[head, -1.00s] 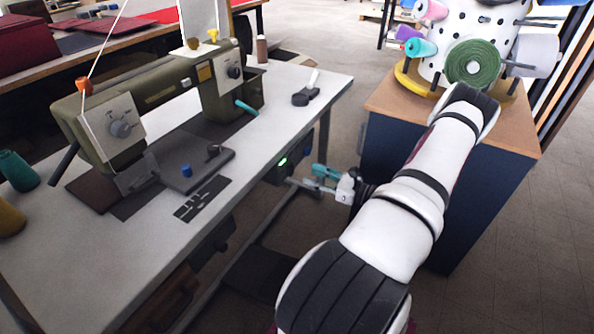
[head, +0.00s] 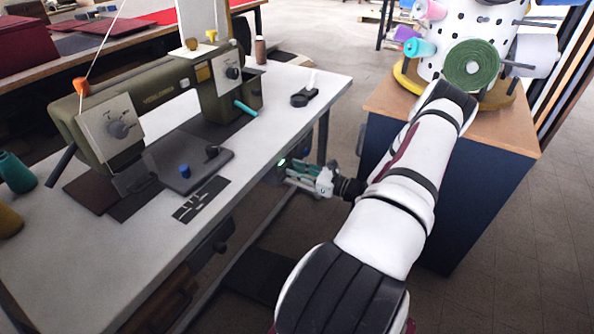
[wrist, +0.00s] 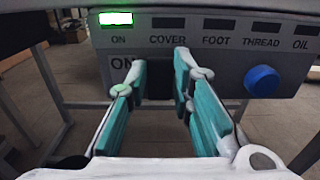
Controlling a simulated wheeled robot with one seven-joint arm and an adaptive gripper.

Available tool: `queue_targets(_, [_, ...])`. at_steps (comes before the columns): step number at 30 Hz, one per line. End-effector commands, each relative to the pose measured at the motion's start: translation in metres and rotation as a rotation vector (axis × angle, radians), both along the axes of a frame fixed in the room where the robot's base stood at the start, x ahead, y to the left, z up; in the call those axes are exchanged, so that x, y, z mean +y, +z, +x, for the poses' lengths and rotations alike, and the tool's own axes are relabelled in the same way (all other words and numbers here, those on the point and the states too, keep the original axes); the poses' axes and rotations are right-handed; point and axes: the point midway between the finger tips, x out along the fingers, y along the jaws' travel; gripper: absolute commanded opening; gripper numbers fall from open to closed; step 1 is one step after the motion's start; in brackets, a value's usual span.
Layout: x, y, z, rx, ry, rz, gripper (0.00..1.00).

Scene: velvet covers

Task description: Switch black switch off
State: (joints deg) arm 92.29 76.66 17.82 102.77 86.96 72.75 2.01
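The black switch (wrist: 159,80) is on the front of a grey control panel (wrist: 215,62) in the wrist view, under the word COVER and beside a large ON label. A green light (wrist: 115,18) is lit above the small ON label. My gripper (wrist: 159,70) has teal-padded fingers, one on each side of the switch, with a gap between them. I cannot tell whether they touch it. In the head view my gripper (head: 287,171) is at the panel under the table's right edge, and the switch is hidden there.
A blue round knob (wrist: 262,81) is right of the switch on the panel. The white table (head: 262,130) above bears a green sewing machine (head: 165,98). A blue cabinet (head: 462,185) with thread spools stands to the right of my arm.

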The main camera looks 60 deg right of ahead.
Motion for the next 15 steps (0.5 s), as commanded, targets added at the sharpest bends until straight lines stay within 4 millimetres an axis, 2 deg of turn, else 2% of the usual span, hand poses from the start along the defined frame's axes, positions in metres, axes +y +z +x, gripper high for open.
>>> queue_targets(7, [0.0003,-0.0039,0.0005,-0.029,0.0,0.004,0.0])
queue_targets(15, [0.0001,-0.01,0.0,-0.179,0.0,0.016,0.0])
